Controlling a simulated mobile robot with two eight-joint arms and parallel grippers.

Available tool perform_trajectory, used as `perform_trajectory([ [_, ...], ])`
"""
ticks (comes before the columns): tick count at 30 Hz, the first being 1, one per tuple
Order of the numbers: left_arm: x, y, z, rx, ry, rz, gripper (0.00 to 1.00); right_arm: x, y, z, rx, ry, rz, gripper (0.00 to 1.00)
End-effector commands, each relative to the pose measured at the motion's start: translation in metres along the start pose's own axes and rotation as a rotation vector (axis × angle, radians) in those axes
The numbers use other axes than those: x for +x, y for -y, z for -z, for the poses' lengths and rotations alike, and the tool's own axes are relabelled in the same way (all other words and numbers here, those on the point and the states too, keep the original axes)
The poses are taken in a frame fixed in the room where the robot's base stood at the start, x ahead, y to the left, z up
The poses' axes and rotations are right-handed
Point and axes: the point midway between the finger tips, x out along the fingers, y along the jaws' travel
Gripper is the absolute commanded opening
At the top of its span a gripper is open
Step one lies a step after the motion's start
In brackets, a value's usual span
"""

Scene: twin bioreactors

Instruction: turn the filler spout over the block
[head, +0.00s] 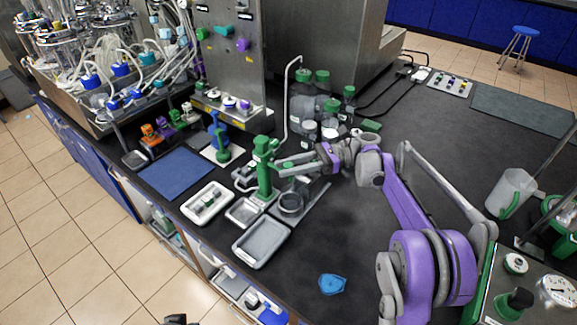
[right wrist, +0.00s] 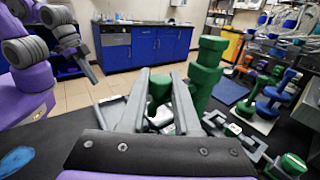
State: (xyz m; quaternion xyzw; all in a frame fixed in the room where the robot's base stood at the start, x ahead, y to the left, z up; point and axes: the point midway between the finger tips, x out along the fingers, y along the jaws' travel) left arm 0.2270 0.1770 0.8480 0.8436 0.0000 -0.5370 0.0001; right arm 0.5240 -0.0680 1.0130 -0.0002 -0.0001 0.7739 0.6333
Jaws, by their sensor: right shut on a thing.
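The green filler column (head: 264,165) stands upright at the work area's middle; it also shows in the right wrist view (right wrist: 205,72). My right gripper (head: 283,166) reaches it from the right, level with its upper part. In the right wrist view its fingers (right wrist: 163,98) are shut on a green piece (right wrist: 158,88), which looks like the filler's spout or handle; the fingers hide part of it. A grey block with a round ring (head: 291,203) lies just right of the column's foot; I cannot tell whether the spout is above it. My left gripper (right wrist: 75,45) seems to be at upper left, its jaws unclear.
A grey tray (head: 262,243), a white tray (head: 207,203) and a blue mat (head: 175,173) lie left and in front. Green-capped bottles (head: 322,78) stand behind the arm. A blue piece (head: 332,284) lies on the bare bench in front; a jug (head: 510,192) stands at right.

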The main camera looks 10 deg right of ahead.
Motion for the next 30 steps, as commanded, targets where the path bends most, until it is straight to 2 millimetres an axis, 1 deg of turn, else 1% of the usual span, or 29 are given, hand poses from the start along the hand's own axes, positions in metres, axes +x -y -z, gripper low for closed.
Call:
perform_trajectory([
  [9, 0.0, 0.0, 0.0, 0.0, 0.0, 0.0, 0.0, -0.001, 0.0, 0.0, 0.0, 0.0, 0.002, 0.0],
  [10, 0.0, 0.0, 0.0, 0.0, 0.0, 0.0, 0.0, -0.001, 0.0, 0.0, 0.0, 0.0, 0.002, 0.34],
  [14, 0.0, 0.0, 0.0, 0.0, 0.0, 0.0, 0.0, -0.001, 0.0, 0.0, 0.0, 0.0, 0.001, 0.57],
  [15, 0.0, 0.0, 0.0, 0.0, 0.0, 0.0, 0.0, -0.001, 0.0, 0.0, 0.0, 0.0, 0.001, 0.61],
  [24, 0.0, 0.0, 0.0, 0.0, 0.0, 0.0, 0.0, 0.0, 0.0, -0.002, 0.0, 0.0, 0.0, 0.61],
  [26, 0.0, 0.0, 0.0, 0.0, 0.0, 0.0, 0.0, 0.0, 0.0, -0.006, 0.0, 0.0, 0.0, 0.61],
  [29, -0.001, 0.0, 0.001, 0.0, -0.001, 0.0, 0.0, 0.0, 0.0, -0.02, 0.0, 0.0, 0.0, 0.61],
  [30, -0.002, 0.0, 0.001, 0.0, -0.001, 0.0, 0.0, 0.0, 0.0, -0.027, 0.0, 0.0, 0.001, 0.61],
])
